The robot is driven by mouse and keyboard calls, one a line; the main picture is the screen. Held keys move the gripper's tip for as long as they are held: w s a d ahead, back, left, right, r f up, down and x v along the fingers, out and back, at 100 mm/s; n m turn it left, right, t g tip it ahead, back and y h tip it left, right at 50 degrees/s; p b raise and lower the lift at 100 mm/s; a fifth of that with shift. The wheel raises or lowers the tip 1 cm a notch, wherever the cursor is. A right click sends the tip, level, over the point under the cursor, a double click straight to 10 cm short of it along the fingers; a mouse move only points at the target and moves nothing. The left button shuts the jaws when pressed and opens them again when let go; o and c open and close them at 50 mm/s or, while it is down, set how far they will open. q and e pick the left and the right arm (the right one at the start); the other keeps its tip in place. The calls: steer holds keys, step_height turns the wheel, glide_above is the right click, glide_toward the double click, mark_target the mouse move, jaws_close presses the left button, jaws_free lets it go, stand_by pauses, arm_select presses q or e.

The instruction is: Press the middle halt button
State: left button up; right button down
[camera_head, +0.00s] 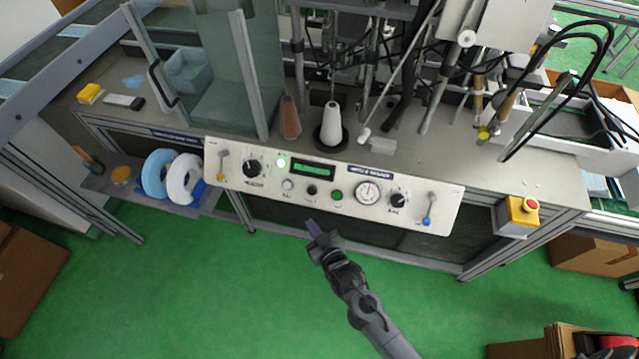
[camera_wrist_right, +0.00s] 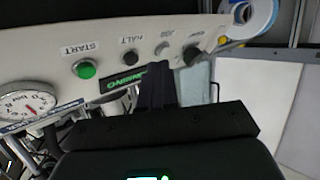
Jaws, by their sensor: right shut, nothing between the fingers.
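The white control panel (camera_head: 240,184) runs along the front of the machine. The black halt button (camera_head: 312,190) is the middle one of three buttons, between a pale grey button (camera_head: 288,185) and the green start button (camera_head: 337,195). In the right wrist view the halt button (camera_wrist_right: 130,52) sits beside the label HALT, with the start button (camera_wrist_right: 84,68) to its left. My right gripper (camera_head: 313,227) is shut and empty, below the panel in the head view. Its fingers (camera_wrist_right: 157,72) show just right of and below the halt button in the wrist view, apparently apart from it. My left gripper is not in view.
Black knobs (camera_head: 253,168), a dial (camera_head: 367,193) and toggle levers (camera_head: 429,208) share the panel. A lit display (camera_head: 313,170) sits above the buttons. A yellow box with a red button (camera_head: 530,206) is at the right corner. The green floor before the panel is clear.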

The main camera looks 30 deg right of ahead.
mark_target(312, 191)
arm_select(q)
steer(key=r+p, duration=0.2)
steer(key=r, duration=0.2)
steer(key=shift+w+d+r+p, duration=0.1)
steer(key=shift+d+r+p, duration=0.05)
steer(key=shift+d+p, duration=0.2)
arm_select(e)
steer(key=w+r, duration=0.3)
steer(key=r, duration=0.4)
steer(key=shift+a+r+t, duration=0.3)
steer(key=shift+a+r, duration=0.05)
steer(key=shift+a, duration=0.1)
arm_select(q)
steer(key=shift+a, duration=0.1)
arm_select(e)
steer(key=shift+w, duration=0.15)
arm_select(q)
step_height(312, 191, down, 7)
steer(key=b, duration=0.7)
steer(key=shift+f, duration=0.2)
arm_select(e)
steer(key=w+d+f, duration=0.4)
steer(key=w+f, duration=0.1)
steer(key=shift+d+f, duration=0.2)
steer(key=shift+f, duration=0.15)
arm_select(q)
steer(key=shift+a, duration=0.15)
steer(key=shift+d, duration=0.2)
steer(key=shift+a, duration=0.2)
